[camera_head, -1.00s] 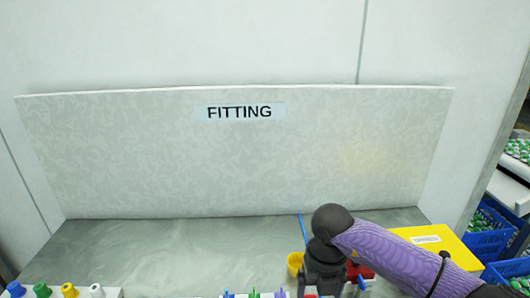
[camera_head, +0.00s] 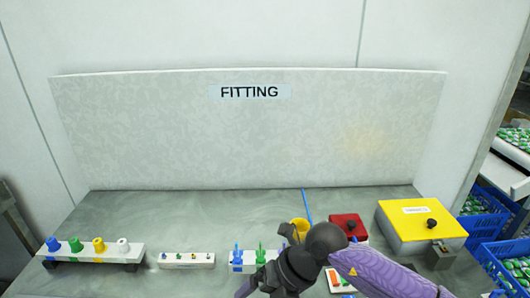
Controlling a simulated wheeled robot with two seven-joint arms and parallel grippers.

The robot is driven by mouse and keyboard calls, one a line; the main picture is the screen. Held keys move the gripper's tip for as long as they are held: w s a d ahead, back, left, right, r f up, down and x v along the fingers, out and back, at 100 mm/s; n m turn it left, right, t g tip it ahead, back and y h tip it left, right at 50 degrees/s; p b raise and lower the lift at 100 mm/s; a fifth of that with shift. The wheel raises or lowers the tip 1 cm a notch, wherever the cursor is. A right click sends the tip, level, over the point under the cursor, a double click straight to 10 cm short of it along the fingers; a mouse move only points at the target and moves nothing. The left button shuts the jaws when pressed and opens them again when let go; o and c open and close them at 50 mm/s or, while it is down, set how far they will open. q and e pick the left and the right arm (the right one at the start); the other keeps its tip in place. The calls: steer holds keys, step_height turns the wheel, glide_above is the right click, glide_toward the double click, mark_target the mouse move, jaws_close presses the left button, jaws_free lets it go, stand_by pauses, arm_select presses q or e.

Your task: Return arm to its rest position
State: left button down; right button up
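My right arm (camera_head: 380,271) comes in from the lower right as a purple link with a black joint (camera_head: 327,242). Its black wrist part (camera_head: 290,268) points down and left over the front of the bench, in front of the small fittings. Its fingers cannot be made out. Nothing is seen held. My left gripper is not in view.
The bench (camera_head: 150,215) holds a rack with coloured knobs (camera_head: 90,252), a small white block (camera_head: 187,260), a blue-and-green fitting holder (camera_head: 250,262), a yellow cup (camera_head: 300,228) with a blue stick, a red box (camera_head: 349,226) and a yellow box (camera_head: 405,230). Blue crates (camera_head: 483,222) stand at right.

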steer(key=s+a+r+m+y, duration=0.1)
steer(key=s+a+r+y, duration=0.1)
steer(key=a+r+y, duration=0.4)
step_height(320, 180, up, 8)
steer(key=w+m+t+y, duration=0.1)
steer(key=m+t+y, duration=0.5)
steer(key=m+t, duration=0.3)
steer(key=w+d+f+m+t+h, duration=0.1)
steer(key=d+f+m+t+h, duration=0.3)
steer(key=d+m+h, duration=0.6)
steer(key=d+f+m+t+h, duration=0.3)
steer(key=d+f+m+h, duration=0.2)
steer(key=d+m+h, duration=0.5)
steer(key=s+d+f+m+g+y, duration=0.1)
steer(key=s+f+m+g, duration=0.2)
steer(key=s+f+g, duration=0.5)
steer(key=s+f+m+g, duration=0.3)
steer(key=s+f+g, duration=0.2)
steer(key=s, duration=0.6)
step_height(320, 180, down, 18)
steer(key=s+f+g+b, duration=0.1)
steer(key=s+b, duration=0.1)
steer(key=s+d+f+n+g, duration=0.1)
steer(key=s+d+f, duration=0.2)
steer(key=s+f, duration=0.8)
steer(key=shift+s+d+f+b, duration=0.2)
steer(key=shift+s+b, duration=0.25)
steer(key=shift+s, duration=0.35)
